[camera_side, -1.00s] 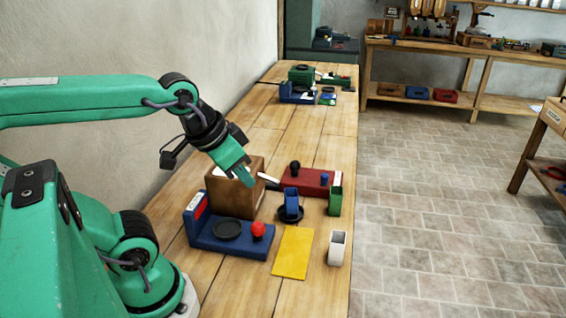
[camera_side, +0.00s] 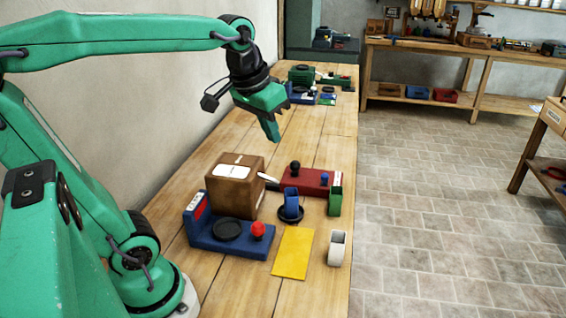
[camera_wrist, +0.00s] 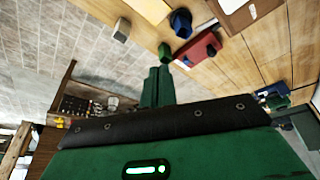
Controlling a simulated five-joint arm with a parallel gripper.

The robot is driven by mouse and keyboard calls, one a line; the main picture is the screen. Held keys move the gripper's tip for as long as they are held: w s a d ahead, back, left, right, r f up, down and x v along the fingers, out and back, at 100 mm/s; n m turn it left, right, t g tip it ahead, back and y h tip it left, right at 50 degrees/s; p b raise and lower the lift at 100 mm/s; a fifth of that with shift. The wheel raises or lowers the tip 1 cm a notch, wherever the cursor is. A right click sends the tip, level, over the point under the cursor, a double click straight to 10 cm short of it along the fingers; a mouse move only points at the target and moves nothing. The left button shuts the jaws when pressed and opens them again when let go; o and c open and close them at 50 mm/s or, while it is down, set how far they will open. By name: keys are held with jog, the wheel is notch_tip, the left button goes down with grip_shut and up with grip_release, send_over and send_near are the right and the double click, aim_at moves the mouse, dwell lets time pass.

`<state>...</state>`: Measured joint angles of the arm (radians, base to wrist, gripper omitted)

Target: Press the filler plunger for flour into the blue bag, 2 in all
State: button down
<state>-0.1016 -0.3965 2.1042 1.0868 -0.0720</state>
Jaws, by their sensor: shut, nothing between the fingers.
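The blue bag (camera_side: 291,199) stands open-topped on a small black round plate (camera_side: 287,215); it also shows in the wrist view (camera_wrist: 181,22). Behind it is a red base (camera_side: 302,181) with a black knob (camera_side: 295,167) and a smaller blue knob (camera_side: 324,178). The red base also shows in the wrist view (camera_wrist: 200,47). I cannot tell for sure which knob is the flour plunger. My gripper (camera_side: 274,137) is shut and empty, in the air above and behind the red base. Its closed fingers also show in the wrist view (camera_wrist: 157,80).
A brown box (camera_side: 232,193) stands left of the bag. In front is a blue base (camera_side: 210,243) with a black disc and red knob (camera_side: 257,229).

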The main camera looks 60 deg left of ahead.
jog(key=w+a+r+n+g, duration=0.15)
jog(key=w+a, duration=0.25)
jog(key=w, duration=0.4)
jog(key=n+g+h, duration=0.1)
jog(key=n+g, duration=0.3)
jog(key=n, duration=0.1)
send_over(295, 166)
jog(key=w+a, duration=0.3)
notch_tip(295, 166, down, 8)
jog(key=shift+s+a+f+n, duration=0.15)
jog(key=shift+a+f+n, duration=0.1)
jog(key=shift+a+f, duration=0.3)
jog(key=shift+d, duration=0.1)
jog(key=shift+f, duration=0.2)
jog(key=shift+s+d+f, duration=0.25)
jog(key=shift+d+f, duration=0.1)
jog(key=shift+f, duration=1.9)
jog(key=shift+s+d+f, duration=0.25)
jog(key=shift+d+f, duration=0.05)
jog(key=shift+f, duration=2)
jog(key=shift+s+d+f, duration=0.25)
jog(key=shift+d+f, duration=0.1)
jog(key=shift+f, duration=1.9)
